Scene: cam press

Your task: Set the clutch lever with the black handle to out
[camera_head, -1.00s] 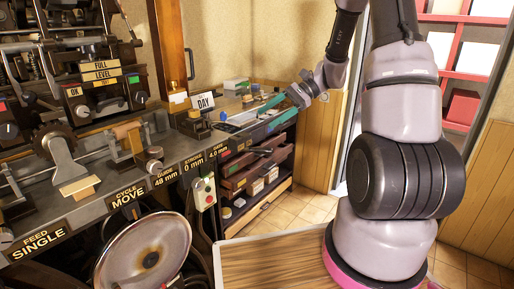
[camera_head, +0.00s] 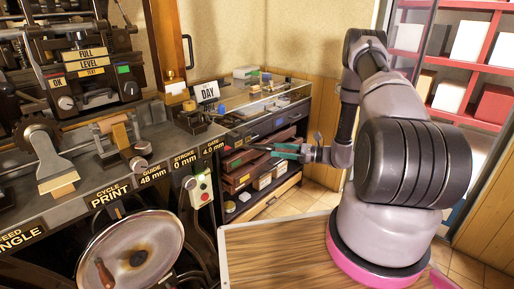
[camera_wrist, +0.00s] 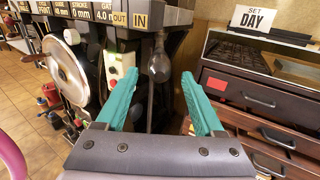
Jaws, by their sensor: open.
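The clutch lever's black handle (camera_wrist: 160,68) shows in the wrist view as a dark rounded knob, just below and right of the OUT plate (camera_wrist: 120,19) and the IN plate (camera_wrist: 141,20). I cannot tell how far off the handle is; no contact shows. In the head view my gripper (camera_head: 272,149) is in front of the drawers beside the press. I cannot make out the lever there.
The press's handwheel (camera_head: 130,258) and a box with red and green buttons (camera_head: 201,190) are left of my gripper. A drawer cabinet (camera_wrist: 262,100) with a DAY sign (camera_wrist: 252,18) stands at right. A wooden tabletop (camera_head: 280,250) lies in front of my arm.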

